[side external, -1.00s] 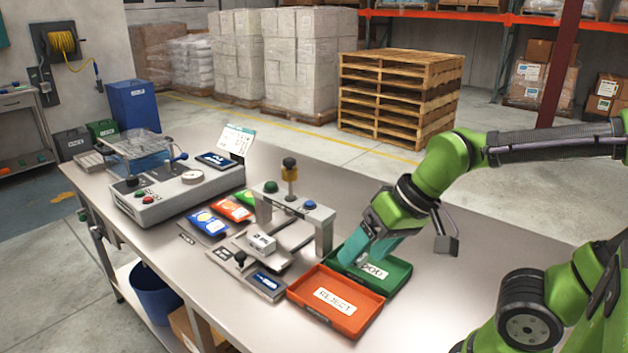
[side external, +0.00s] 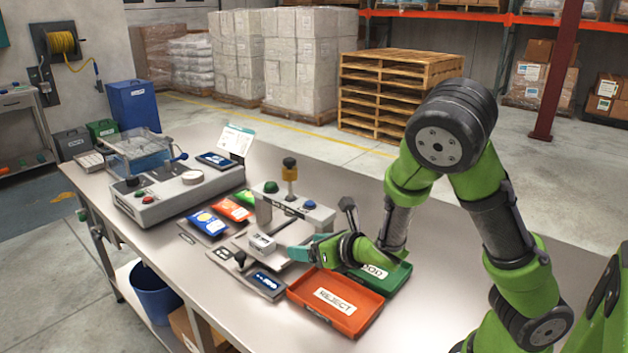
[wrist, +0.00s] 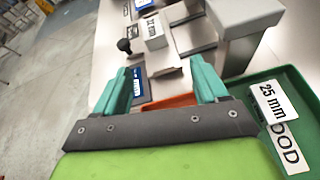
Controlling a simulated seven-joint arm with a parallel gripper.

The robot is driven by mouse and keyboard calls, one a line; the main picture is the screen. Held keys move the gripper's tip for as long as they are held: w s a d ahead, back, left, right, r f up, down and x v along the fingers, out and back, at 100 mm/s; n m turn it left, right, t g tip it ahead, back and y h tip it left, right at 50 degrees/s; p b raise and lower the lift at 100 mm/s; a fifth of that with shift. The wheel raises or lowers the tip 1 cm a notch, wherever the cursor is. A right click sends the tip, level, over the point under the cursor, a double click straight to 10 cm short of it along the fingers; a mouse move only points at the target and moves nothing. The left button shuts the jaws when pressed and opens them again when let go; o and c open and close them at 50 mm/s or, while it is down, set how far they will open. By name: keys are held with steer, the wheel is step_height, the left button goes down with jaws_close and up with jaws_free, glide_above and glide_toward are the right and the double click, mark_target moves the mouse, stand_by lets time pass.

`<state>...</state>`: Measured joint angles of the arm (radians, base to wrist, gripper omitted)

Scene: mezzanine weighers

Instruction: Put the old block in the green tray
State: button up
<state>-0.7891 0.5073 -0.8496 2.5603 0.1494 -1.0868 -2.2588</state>
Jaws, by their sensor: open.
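A small grey block (side external: 262,243) with a white label sits on the metal plate of the press fixture. It also shows ahead in the wrist view (wrist: 154,34), its label hard to read. My gripper (side external: 298,254) is open and empty, with teal fingers pointing towards that block from its right, apart from it. The fingers also show in the wrist view (wrist: 161,82). The green tray (side external: 388,288), labelled GOOD, is behind my wrist and partly hidden. In the wrist view, a piece labelled 25 mm (wrist: 266,104) lies in the tray, partly over its sign.
The orange REJECT tray (side external: 366,318) adjoins the green one. The press frame (side external: 310,215) with buttons stands close behind my gripper. A knobbed slide with a blue label (side external: 266,282), colored packets (side external: 232,207) and a weigher (side external: 160,200) are farther left.

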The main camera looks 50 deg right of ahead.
mark_target(264, 240)
steer(key=w+f, duration=0.2)
steer(key=w, duration=0.3)
steer(key=w+f+n, duration=0.1)
steer(key=w, duration=0.4)
steer(key=w+f+n, duration=0.1)
steer(key=w+f, duration=0.1)
steer(key=w, duration=0.4)
steer(key=shift+a+f+t, duration=0.25)
steer(key=shift+f+t, duration=0.05)
steer(key=shift+f, duration=0.05)
steer(key=shift+c, duration=0.3)
